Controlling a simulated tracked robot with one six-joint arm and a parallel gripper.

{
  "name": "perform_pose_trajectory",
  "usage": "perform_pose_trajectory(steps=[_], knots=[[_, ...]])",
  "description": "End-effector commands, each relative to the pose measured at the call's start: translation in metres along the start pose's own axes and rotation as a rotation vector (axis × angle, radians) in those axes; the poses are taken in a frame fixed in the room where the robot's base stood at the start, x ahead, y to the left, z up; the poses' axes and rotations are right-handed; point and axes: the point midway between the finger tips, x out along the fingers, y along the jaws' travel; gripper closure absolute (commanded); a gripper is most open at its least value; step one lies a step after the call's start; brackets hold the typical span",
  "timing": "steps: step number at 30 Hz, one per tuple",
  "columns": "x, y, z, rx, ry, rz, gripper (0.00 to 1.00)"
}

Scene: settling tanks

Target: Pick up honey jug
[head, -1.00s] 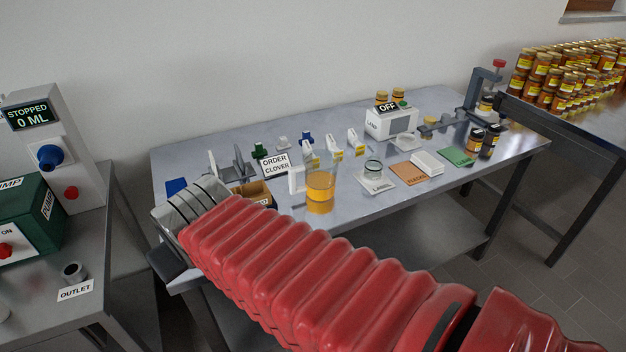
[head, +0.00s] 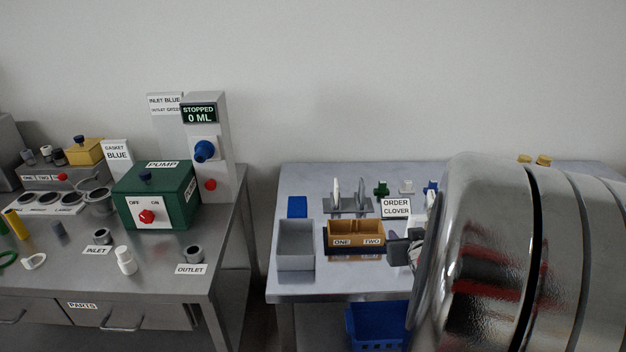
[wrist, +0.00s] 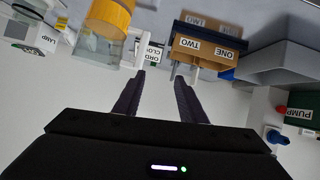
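The honey jug (wrist: 108,16) shows in the wrist view at the upper left, a clear vessel with orange honey. That view is upside down. In the head view my arm hides the jug. My gripper (wrist: 160,76) has its two dark fingers apart, with nothing between them. The jug is beyond the fingertips and to their left in the wrist view, apart from them. In the head view a dark part of my gripper (head: 401,250) shows beside the wooden box.
The wooden ONE/TWO box (head: 355,239), grey bin (head: 295,246) and ORDER CLOVER sign (head: 396,208) stand close by on the bench. A green pump (head: 157,196) stands on the left table. A blue crate (head: 375,325) is below the bench.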

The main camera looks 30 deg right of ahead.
Motion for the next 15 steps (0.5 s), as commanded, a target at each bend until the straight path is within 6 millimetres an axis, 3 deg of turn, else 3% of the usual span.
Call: perform_pose_trajectory(steps=[1,6,15], knots=[[0.003,0.013,0.010,0.021,0.010,0.001,0.62],[0.007,0.038,0.027,0.077,0.067,-0.020,0.62],[0.006,0.049,0.034,0.112,0.108,-0.041,0.62]])
